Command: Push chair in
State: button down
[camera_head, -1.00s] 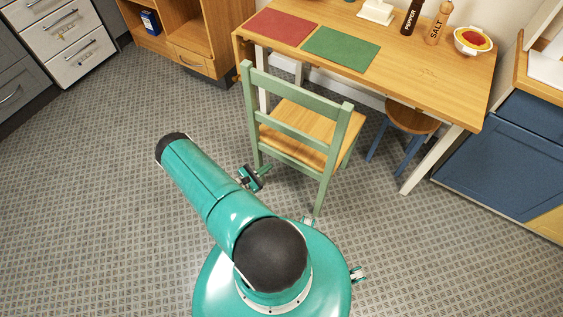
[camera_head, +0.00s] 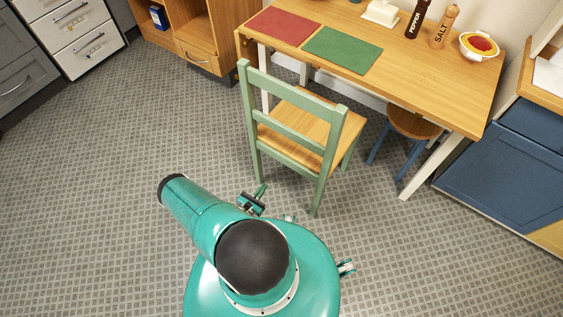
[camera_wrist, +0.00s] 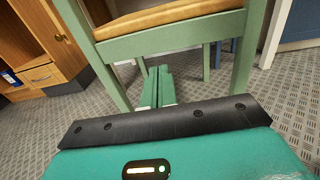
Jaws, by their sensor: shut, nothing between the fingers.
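A green-framed chair (camera_head: 291,158) with a wooden seat (camera_head: 312,118) stands upright, its slatted back towards me. Its seat front is close to the near edge of the wooden table (camera_head: 460,92). In the wrist view, the wooden seat (camera_wrist: 165,14) and green rail cross the top, with a green leg on each side. My gripper (camera_head: 262,188) is low, just in front of the chair's back legs. In the wrist view, my gripper's green fingers (camera_wrist: 158,72) are together and empty, pointing below the rail between the legs. I cannot tell whether they touch the chair.
A blue-legged stool (camera_head: 412,124) is partly under the table, right of the chair. A blue cabinet (camera_head: 505,165) stands at right, and a wooden cabinet (camera_head: 205,55) at back left. A red mat (camera_head: 283,27) and green mat (camera_head: 343,50) lie on the table. The left floor is clear.

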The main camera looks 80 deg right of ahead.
aim_at(284, 161)
jog(key=x, duration=1.3)
jog(key=shift+s+d, duration=0.25)
jog(key=shift+s, duration=0.05)
jog(key=shift+s+d, duration=0.1)
jog(key=shift+d, duration=0.15)
